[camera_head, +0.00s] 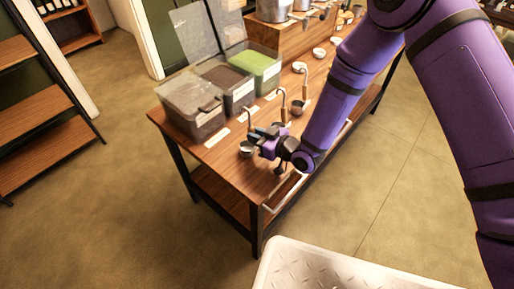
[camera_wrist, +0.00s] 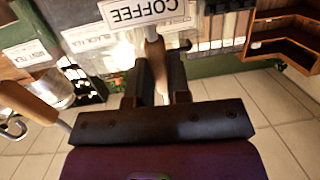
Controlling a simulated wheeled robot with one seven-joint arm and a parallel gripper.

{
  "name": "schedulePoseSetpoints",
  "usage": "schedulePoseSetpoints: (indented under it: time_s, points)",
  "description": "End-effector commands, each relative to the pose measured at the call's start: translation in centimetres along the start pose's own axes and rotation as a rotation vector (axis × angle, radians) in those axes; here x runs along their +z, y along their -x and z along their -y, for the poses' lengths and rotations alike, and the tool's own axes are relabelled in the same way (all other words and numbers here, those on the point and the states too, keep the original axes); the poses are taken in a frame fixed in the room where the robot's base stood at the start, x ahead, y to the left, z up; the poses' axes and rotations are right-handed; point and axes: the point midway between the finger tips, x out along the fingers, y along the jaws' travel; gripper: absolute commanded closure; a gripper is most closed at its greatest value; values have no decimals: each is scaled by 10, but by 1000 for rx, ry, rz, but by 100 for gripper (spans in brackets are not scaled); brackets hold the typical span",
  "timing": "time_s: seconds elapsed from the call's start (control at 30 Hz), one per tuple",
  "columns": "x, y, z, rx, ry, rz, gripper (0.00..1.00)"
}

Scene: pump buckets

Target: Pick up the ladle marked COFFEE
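The ladle by the COFFEE card has a metal cup (camera_head: 247,149) at the near left end of the table, beside my gripper (camera_head: 262,136). In the wrist view its wooden handle (camera_wrist: 157,62) runs between the two dark fingers of my gripper (camera_wrist: 157,85). The handle nearly fills the space between them; whether both fingers press on it is unclear. The white COFFEE card (camera_wrist: 140,11) shows upside down just beyond the handle. In the head view my gripper and wrist hide part of this ladle.
Two similar hooked ladles (camera_head: 298,107) (camera_head: 281,126) stand farther along the table (camera_head: 228,160). A neighbouring wooden handle (camera_wrist: 28,102) is close at left in the wrist view. Clear bins (camera_head: 192,108) line the table's back. A white tray (camera_head: 345,268) is at the bottom.

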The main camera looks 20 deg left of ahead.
Motion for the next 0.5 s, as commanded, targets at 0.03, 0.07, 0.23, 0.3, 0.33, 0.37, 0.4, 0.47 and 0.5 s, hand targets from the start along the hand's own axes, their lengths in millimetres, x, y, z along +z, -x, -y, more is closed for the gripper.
schedulePoseSetpoints:
  time_s: [0.03,0.07,0.23,0.3,0.33,0.37,0.4,0.47,0.5]
  points:
    - [0,0,0,0,0,0,100]
    - [0,0,0,0,0,0,100]
    - [-8,1,0,1,1,-1,100]
    - [-13,2,-1,1,1,-1,100]
    - [-15,3,-1,1,1,-1,100]
    - [-17,3,-1,1,1,-1,100]
    - [-19,4,0,1,1,-1,100]
    - [-24,5,0,1,1,-2,100]
    - [-26,5,0,1,1,-2,100]
